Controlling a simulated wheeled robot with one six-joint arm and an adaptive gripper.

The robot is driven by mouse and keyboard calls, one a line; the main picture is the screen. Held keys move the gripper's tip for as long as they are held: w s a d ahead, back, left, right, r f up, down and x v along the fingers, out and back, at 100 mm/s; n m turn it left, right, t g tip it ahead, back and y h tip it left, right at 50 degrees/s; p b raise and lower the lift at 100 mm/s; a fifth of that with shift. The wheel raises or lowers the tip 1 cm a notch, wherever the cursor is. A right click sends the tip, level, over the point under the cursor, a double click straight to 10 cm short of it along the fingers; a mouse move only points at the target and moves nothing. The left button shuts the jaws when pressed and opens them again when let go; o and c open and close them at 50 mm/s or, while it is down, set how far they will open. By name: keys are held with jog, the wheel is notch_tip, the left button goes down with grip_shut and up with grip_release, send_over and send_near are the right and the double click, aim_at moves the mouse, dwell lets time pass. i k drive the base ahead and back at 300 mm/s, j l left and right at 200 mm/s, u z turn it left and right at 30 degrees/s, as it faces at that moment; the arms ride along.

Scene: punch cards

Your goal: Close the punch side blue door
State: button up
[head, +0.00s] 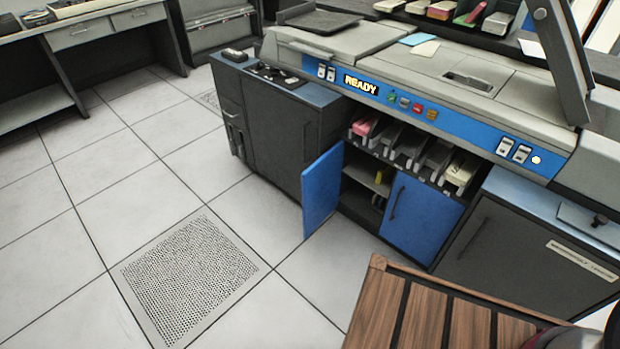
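In the head view, a blue door (322,188) on the front of the card machine stands swung open, out from the cabinet. Its edge points toward the floor area in front. Beside it on the right, a second blue door (420,217) with a dark vertical handle looks shut, flush with the front. Between them the cabinet opening (366,183) shows a shelf with a small yellow item. I cannot see a punch label on either door. My gripper is not in view.
The machine's blue panel (455,122) reads READY. A row of card trays (410,145) sits above the doors. A slatted wooden surface (440,315) fills the lower right. The tiled floor (200,185) at left is clear, with a perforated tile (190,270).

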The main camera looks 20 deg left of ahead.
aim_at(320, 182)
jog(key=j+z, duration=0.1)
jog(key=j, duration=0.6)
jog(key=j+z, duration=0.15)
jog(key=j, duration=0.55)
jog(key=k+j+z, duration=0.1)
jog(key=j, duration=0.55)
jog(key=j+z, duration=0.1)
jog(key=j, duration=0.6)
jog(key=k+j+z, duration=0.15)
jog(key=j, duration=0.5)
jog(key=k+j, duration=0.1)
jog(key=j, duration=0.2)
jog(key=k+j, duration=0.15)
jog(key=j, duration=0.15)
jog(key=k+j, duration=0.1)
jog(key=j, duration=0.2)
jog(key=i+u, duration=0.5)
jog(key=i, duration=0.2)
jog(key=l, duration=0.05)
